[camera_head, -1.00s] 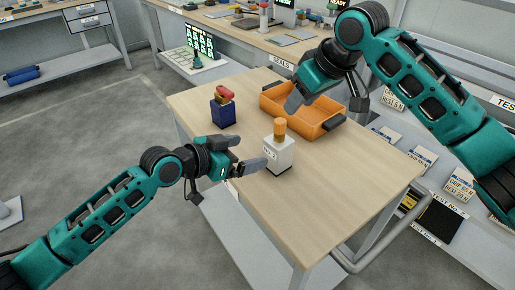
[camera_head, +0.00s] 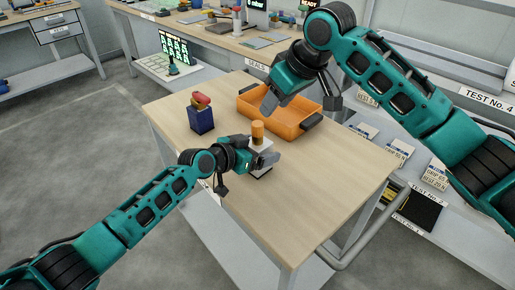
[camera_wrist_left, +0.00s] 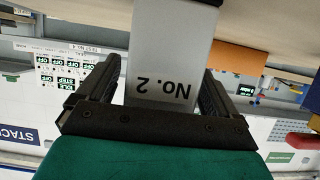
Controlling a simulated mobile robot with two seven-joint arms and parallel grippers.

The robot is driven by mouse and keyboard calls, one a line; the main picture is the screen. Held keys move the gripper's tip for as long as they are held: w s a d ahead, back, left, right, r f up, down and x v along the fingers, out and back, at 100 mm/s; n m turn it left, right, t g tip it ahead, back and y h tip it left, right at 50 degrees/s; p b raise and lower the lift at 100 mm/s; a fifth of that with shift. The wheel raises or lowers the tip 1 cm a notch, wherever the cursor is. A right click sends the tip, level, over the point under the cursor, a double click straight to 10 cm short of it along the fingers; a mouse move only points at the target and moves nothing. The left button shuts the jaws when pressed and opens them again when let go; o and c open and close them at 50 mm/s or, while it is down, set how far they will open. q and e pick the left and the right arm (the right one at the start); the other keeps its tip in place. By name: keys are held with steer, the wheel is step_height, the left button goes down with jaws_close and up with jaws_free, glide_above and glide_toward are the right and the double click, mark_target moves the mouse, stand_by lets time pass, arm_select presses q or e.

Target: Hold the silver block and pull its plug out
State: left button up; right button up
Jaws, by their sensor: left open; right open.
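The silver block (camera_head: 265,147) stands upright on the table, with its orange-brown plug (camera_head: 257,132) sticking out of its top. My left gripper (camera_head: 262,163) is at the block and partly hides its lower part. In the left wrist view the block (camera_wrist_left: 168,50) with "No. 2" on it lies between the two open fingers (camera_wrist_left: 160,95), with a finger on each side. The plug is not visible in that view. My right gripper (camera_head: 268,103) is open and hangs above the orange tray, behind and above the plug.
The orange tray (camera_head: 290,131) with dark handles stands behind the block. A dark blue block (camera_head: 202,121) with a red and yellow top stands to the left. The front right of the table (camera_head: 320,195) is clear. A bench (camera_head: 180,22) stands at the back.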

arm_select(q)
steer(key=shift+c, duration=1.2)
stand_by(0.3)
steer(key=c, duration=1.5)
